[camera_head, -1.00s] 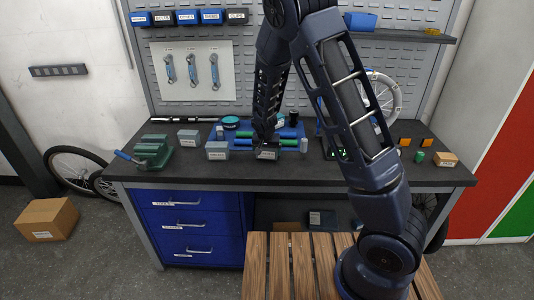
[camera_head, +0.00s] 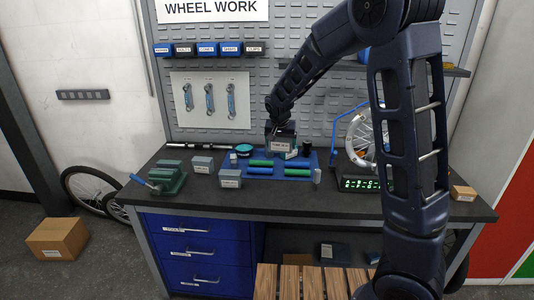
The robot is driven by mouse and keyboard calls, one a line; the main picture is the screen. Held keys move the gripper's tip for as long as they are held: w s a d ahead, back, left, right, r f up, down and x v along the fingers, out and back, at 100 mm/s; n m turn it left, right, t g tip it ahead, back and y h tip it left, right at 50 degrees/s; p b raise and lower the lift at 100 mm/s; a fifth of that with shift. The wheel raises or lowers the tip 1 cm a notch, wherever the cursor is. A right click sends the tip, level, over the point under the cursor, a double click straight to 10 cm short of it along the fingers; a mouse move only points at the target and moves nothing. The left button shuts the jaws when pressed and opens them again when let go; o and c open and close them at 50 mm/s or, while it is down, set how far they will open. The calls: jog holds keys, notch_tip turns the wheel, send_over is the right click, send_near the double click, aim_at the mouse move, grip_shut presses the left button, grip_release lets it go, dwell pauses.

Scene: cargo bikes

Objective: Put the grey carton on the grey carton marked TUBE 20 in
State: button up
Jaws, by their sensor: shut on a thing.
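My gripper (camera_head: 279,130) is shut on a grey carton (camera_head: 280,146) with a pale label on its front. It holds the carton above the back part of the blue mat on the workbench. Two more grey cartons stand left of the mat: one further back (camera_head: 203,164) and one nearer the front (camera_head: 230,178), both with pale labels. The lettering is too small to read, so I cannot tell which is marked TUBE 20 in. Both standing cartons have bare tops and are to the left of my gripper and lower.
The blue mat (camera_head: 262,177) carries green and blue cylinders. A green vise (camera_head: 166,177) stands at the bench's left. A lit green display (camera_head: 360,184) and a wheel (camera_head: 366,140) are at the right. A cardboard box (camera_head: 57,239) lies on the floor.

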jog(key=shift+w+a+r, duration=0.25)
jog(key=shift+a+r, duration=0.05)
jog(key=shift+r, duration=0.1)
jog(key=w+a+r, duration=0.2)
jog(key=w+a, duration=0.2)
jog(key=a, duration=0.4)
jog(key=w+a+r, duration=0.3)
jog(key=w+a, duration=0.1)
jog(key=a, duration=0.4)
jog(key=r+n, duration=0.1)
jog(key=r, duration=0.1)
send_over(203, 158)
jog(key=s, duration=0.1)
notch_tip(203, 158, down, 20)
jog(key=shift+r, duration=0.2)
jog(key=shift+f, duration=0.1)
jog(key=o, duration=0.9)
jog(key=v, duration=1.2)
jog(key=shift+d, duration=0.15)
jog(key=shift+s, duration=0.1)
